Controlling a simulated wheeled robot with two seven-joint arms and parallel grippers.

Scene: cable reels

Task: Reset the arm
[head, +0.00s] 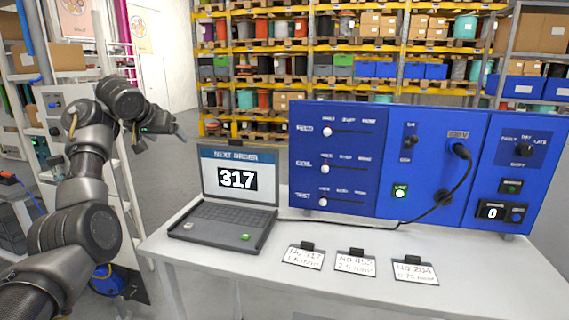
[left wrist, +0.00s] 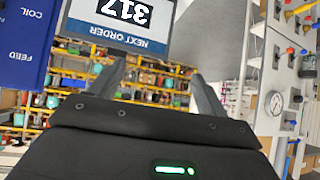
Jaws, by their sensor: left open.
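My left arm comes in from the left in the head view, bent upward at the elbow. Its gripper (head: 178,130) is raised in the air left of the laptop, above table height and apart from everything. In the left wrist view the two fingers (left wrist: 158,82) stand apart with nothing between them. My right arm and gripper do not show.
A white table (head: 200,259) holds a laptop (head: 222,212) reading "NEXT ORDER 317". A blue control panel (head: 340,165) with sliders and a plugged cable stands behind several label cards (head: 305,258). Shelving (head: 35,120) stands left, near my arm. Reel racks (head: 290,68) fill the back.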

